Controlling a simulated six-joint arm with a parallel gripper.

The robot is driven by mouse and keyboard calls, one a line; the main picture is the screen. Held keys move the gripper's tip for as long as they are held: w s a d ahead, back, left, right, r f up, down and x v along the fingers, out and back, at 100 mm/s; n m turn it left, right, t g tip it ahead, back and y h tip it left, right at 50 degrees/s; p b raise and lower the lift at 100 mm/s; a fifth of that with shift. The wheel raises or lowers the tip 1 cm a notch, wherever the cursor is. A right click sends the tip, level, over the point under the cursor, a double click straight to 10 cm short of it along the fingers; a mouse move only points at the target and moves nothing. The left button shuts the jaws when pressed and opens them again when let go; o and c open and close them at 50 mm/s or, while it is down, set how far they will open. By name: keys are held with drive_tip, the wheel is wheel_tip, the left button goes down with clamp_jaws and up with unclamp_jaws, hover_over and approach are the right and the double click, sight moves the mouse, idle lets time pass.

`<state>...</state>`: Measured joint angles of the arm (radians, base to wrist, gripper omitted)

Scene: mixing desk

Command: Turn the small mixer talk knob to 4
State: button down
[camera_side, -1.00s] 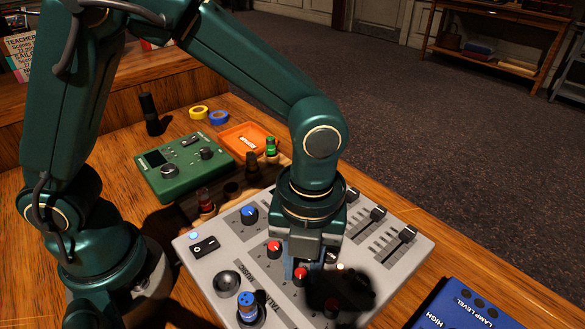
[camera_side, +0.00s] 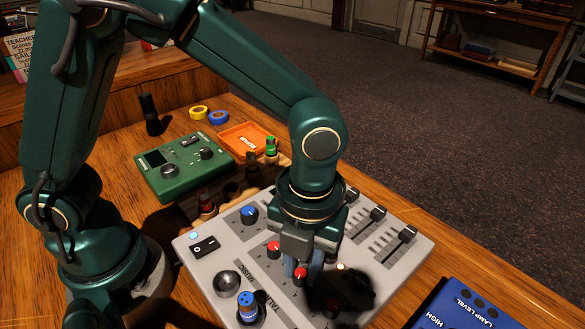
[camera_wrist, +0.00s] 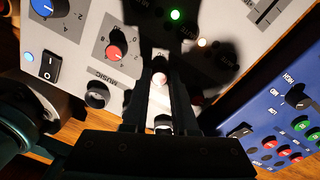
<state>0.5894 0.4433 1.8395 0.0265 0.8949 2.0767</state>
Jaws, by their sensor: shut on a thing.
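The small mixer (camera_side: 215,270) is a light grey panel on the wooden desk; its pale face also shows in the wrist view (camera_wrist: 80,30). The talk knob (camera_side: 300,275) has a red cap and sits in the row beside the TALK lettering.
The red music knob (camera_side: 273,249) stands close beside my gripper, with a blue knob (camera_side: 249,214) beyond it. Black faders (camera_side: 403,234) line the far right. A blue lamp box (camera_side: 470,307) lies right.

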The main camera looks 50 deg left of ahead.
sight(303, 273)
drive_tip(key=c, duration=0.7)
unclamp_jaws()
drive_tip(key=shift+d+r, duration=0.1)
drive_tip(key=shift+r, duration=2.5)
